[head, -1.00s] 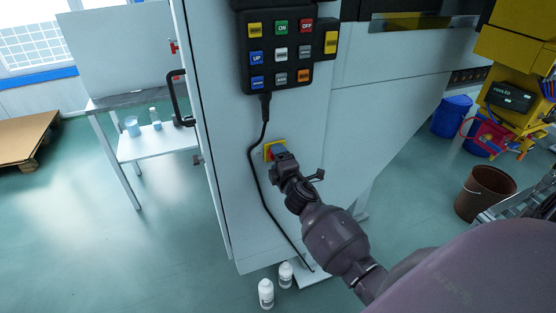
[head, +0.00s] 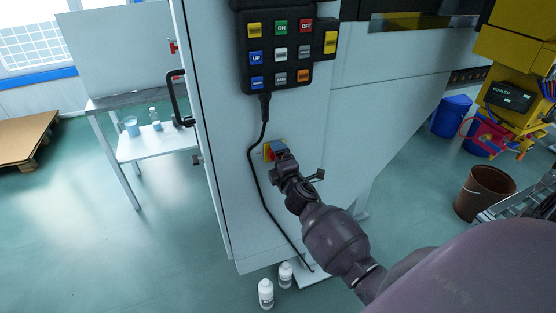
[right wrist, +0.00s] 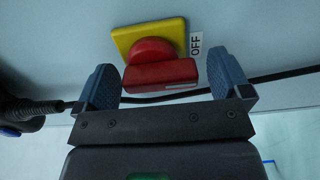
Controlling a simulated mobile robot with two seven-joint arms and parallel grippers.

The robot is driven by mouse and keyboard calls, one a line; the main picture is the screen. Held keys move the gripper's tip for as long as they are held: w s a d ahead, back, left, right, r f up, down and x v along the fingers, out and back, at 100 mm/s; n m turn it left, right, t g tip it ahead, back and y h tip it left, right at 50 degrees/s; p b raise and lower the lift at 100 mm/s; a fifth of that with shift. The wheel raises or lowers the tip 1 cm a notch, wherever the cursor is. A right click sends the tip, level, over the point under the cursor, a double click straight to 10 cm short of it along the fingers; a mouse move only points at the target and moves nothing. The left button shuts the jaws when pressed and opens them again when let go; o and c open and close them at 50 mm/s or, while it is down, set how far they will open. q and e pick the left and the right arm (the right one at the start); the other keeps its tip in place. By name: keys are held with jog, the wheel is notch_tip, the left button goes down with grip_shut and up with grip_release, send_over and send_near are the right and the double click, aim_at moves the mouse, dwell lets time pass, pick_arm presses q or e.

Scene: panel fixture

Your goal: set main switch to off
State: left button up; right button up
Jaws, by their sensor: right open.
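The main switch is a red rotary knob (right wrist: 155,65) on a yellow square plate (right wrist: 150,33), mounted on the side of the pale cabinet. An OFF label (right wrist: 195,45) sits just right of the plate in the right wrist view. The knob's handle lies nearly level in that view. In the head view the yellow plate (head: 268,152) shows, with the knob partly hidden by my gripper. My right gripper (right wrist: 165,85) is open, with one blue finger at each side of the knob's handle and gaps between them. It also shows in the head view (head: 279,155). My left gripper is not in view.
A black button panel (head: 284,65) hangs above the switch. Its cable (head: 252,155) runs down just left of the switch. Two white bottles (head: 266,293) stand on the floor below. A door handle (head: 177,97) is on the cabinet's left side.

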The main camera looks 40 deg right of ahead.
jog(key=v, duration=1)
jog(key=shift+s, duration=0.35)
jog(key=s+a+f+m+g+y, duration=0.2)
jog(key=s+a+f+m+g, duration=0.1)
jog(key=s+f+m, duration=0.4)
jog(key=s+a+f+m+g+y, duration=0.2)
jog(key=s+a+f+m, duration=0.3)
jog(key=s, duration=0.7)
notch_tip(320, 180, down, 2)
jog(key=shift+s+a+m+g, duration=0.3)
jog(key=shift+m+g, duration=0.1)
jog(key=shift+m, duration=0.8)
jog(key=shift+s, duration=0.15)
